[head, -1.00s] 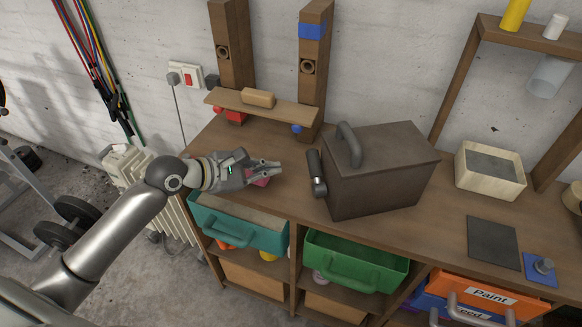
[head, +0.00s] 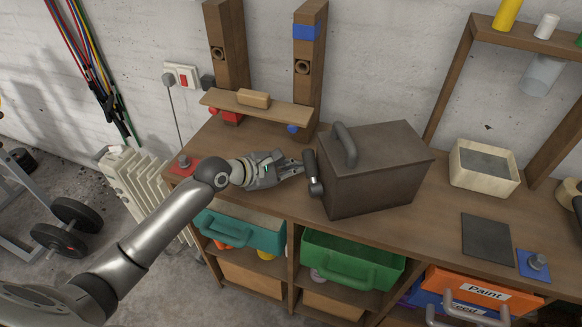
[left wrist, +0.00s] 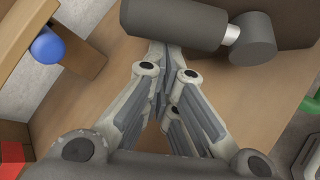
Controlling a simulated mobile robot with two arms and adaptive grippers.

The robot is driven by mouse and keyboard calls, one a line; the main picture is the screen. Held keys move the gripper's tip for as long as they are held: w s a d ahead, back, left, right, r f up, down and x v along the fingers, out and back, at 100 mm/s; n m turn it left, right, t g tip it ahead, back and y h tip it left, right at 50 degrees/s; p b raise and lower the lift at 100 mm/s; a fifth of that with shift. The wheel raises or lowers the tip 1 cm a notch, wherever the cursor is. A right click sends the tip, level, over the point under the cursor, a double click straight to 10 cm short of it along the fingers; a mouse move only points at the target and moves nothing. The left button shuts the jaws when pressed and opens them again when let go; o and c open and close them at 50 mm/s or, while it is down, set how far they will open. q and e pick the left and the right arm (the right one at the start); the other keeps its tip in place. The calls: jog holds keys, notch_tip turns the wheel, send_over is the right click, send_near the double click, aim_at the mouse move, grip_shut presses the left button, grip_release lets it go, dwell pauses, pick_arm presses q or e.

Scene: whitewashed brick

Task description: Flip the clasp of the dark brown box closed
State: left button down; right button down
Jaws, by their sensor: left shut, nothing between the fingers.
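The dark brown box (head: 375,178) stands on the wooden workbench, lid down, with a grey handle (head: 345,145) on top. Its clasp (head: 314,174), a dark cylinder with a light metal pin, sticks out from the left side and hangs away from the box wall. In the left wrist view the clasp (left wrist: 175,22) lies across the top, just beyond the fingertips. My left gripper (head: 299,169) is shut and empty, its tips close to the clasp on its left side. Whether they touch cannot be told. My right gripper is not in view.
A low wooden shelf (head: 258,107) stands behind my left gripper. Green (head: 352,262) and teal bins sit below the bench top.

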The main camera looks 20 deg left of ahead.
pick_arm(q)
jog(key=shift+r, duration=0.1)
jog(key=shift+r+p, duration=0.2)
jog(key=shift+p, duration=0.3)
